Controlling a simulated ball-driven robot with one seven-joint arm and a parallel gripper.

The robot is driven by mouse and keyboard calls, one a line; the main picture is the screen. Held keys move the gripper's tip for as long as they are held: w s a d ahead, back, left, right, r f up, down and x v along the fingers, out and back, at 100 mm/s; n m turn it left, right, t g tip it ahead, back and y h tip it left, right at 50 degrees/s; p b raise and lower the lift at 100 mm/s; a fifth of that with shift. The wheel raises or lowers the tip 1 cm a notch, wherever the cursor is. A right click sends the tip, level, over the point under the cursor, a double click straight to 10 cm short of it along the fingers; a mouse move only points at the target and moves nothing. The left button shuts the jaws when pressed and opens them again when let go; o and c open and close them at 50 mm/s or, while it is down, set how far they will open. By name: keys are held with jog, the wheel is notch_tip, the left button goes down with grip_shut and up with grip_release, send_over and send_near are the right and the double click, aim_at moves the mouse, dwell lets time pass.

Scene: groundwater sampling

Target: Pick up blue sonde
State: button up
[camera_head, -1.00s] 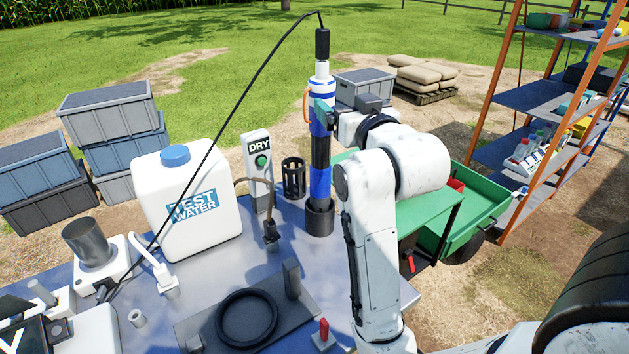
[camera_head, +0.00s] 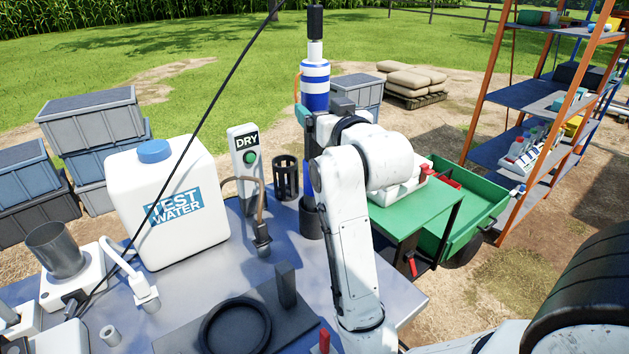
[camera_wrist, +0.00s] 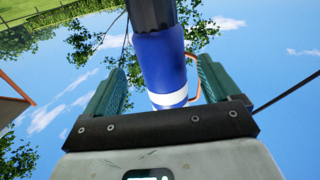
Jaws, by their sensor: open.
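The blue sonde (camera_head: 315,88) is a tall tube with blue and white bands, a black top and a dark middle section. It stands upright in a dark round holder (camera_head: 312,222) at the table's far right edge. My gripper (camera_head: 308,116) is at the sonde, about halfway up, and my arm hides part of the lower tube. In the wrist view the blue and white part of the sonde (camera_wrist: 160,62) runs between the two green fingers of my gripper (camera_wrist: 162,85). The fingers are apart on either side of the tube, and I cannot tell whether either one touches it.
A black cable (camera_head: 190,140) crosses above the table. A white TEST WATER container (camera_head: 165,235), a DRY post (camera_head: 246,160) and a black slotted cup (camera_head: 285,180) stand left of the sonde. A green cart (camera_head: 460,225) and an orange-framed shelf (camera_head: 490,120) are right.

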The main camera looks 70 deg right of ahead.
jog(key=shift+p+x, duration=0.6)
jog(key=shift+x, duration=2.65)
jog(key=shift+w+a+f, duration=0.1)
jog(key=shift+a, duration=0.1)
grip_shut()
jog(key=shift+r, duration=0.25)
